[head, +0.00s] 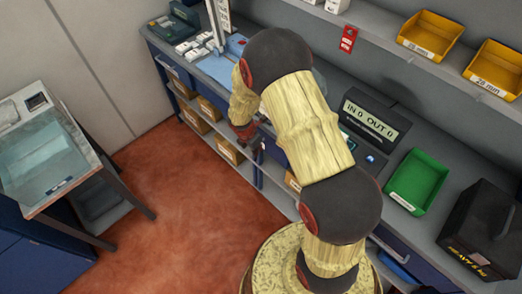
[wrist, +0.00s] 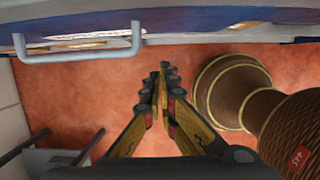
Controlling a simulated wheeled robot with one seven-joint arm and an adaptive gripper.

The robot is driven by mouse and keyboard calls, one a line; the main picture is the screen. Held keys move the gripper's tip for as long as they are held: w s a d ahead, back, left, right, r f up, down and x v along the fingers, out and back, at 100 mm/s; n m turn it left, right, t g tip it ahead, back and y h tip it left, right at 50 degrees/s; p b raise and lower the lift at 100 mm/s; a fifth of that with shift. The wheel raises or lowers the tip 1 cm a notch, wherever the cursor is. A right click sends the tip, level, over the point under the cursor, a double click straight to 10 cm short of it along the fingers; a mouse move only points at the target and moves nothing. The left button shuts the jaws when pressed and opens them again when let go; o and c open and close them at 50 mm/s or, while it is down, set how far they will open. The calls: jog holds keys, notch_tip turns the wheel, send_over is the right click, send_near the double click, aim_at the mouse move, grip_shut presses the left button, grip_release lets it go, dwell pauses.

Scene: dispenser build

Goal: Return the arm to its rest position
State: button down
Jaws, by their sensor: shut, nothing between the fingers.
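My gripper (head: 249,137) hangs at the end of my bent arm in the head view, in front of the workbench's drawer side and partly hidden by the arm. In the wrist view my gripper (wrist: 164,85) has its two dark fingers together, with nothing between them. The reddish floor (wrist: 90,100) lies behind the fingers there. My arm's pale yellow links and dark joints cross the middle of the head view.
The long grey workbench (head: 335,95) carries an IN/OUT display (head: 371,120), a green bin (head: 417,182) and a black box (head: 486,225). A drawer handle (wrist: 80,55) is near my gripper. Yellow bins (head: 430,35) sit on the shelf. A glass-topped table (head: 45,155) stands left; floor between is clear.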

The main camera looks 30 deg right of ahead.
jog(key=p+v, duration=0.1)
jog(key=v, duration=0.6)
jog(key=shift+p, duration=0.3)
jog(key=shift+r, duration=0.1)
jog(key=s+r+m+g, duration=0.2)
jog(key=s+r+m, duration=0.2)
jog(key=s+m, duration=0.5)
jog(key=s+a+r+m+t+y+b, duration=0.1)
jog(key=s+r+m, duration=0.3)
jog(key=r, duration=0.5)
jog(key=s+a+r+m+t+b, duration=0.1)
jog(key=s+a+r+m+t, duration=0.2)
jog(key=r, duration=0.6)
jog(key=s+a+r+m+t+y+b, duration=0.1)
jog(key=s+a+r+m, duration=0.3)
jog(key=r, duration=0.5)
jog(key=s+m+t, duration=0.1)
jog(key=s, duration=0.1)
jog(key=shift+s+r+t+y, duration=0.2)
jog(key=shift+s+t+y, duration=0.1)
jog(key=shift+t, duration=0.1)
